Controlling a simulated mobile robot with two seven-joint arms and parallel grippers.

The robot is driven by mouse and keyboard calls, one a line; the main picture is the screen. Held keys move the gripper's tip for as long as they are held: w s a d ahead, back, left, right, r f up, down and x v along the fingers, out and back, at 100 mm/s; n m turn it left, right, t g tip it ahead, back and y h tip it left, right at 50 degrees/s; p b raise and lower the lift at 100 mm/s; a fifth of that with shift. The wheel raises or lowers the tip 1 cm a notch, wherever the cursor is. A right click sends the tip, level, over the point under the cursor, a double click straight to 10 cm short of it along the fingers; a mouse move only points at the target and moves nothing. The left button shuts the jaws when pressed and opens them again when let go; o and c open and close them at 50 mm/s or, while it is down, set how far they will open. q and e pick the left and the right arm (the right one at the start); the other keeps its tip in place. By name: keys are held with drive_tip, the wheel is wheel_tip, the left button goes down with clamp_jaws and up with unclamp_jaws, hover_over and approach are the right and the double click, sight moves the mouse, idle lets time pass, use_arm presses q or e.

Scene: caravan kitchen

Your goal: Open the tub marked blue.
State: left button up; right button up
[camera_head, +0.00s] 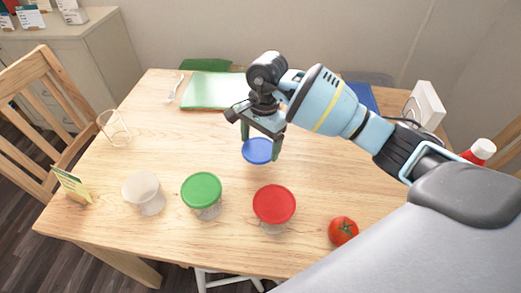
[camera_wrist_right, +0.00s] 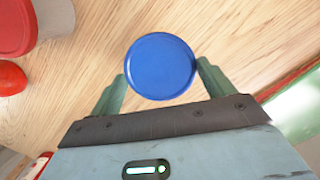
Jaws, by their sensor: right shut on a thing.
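My right gripper (camera_head: 260,148) is shut on a round blue lid (camera_head: 257,151), with one finger on either side of its rim. The blue lid also shows between the fingertips in the wrist view (camera_wrist_right: 161,66). No tub body shows beneath the lid; I cannot tell its exact height above the table. An open, whitish translucent tub (camera_head: 145,194) stands at the front left without a lid. A tub with a green lid (camera_head: 201,189) and a tub with a red lid (camera_head: 274,204) stand to its right. My left gripper is not in view.
A tomato (camera_head: 343,231) lies at the front right. A clear glass (camera_head: 115,128) and a small sign card (camera_head: 72,184) are on the left. A fork (camera_head: 174,88) and a green-white board (camera_head: 213,91) lie at the back. The table's left middle is clear.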

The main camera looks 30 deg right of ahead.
sight(260, 147)
drive_tip(key=shift+f, duration=1.85)
drive_tip(key=shift+f, duration=0.2)
drive_tip(key=o, duration=1)
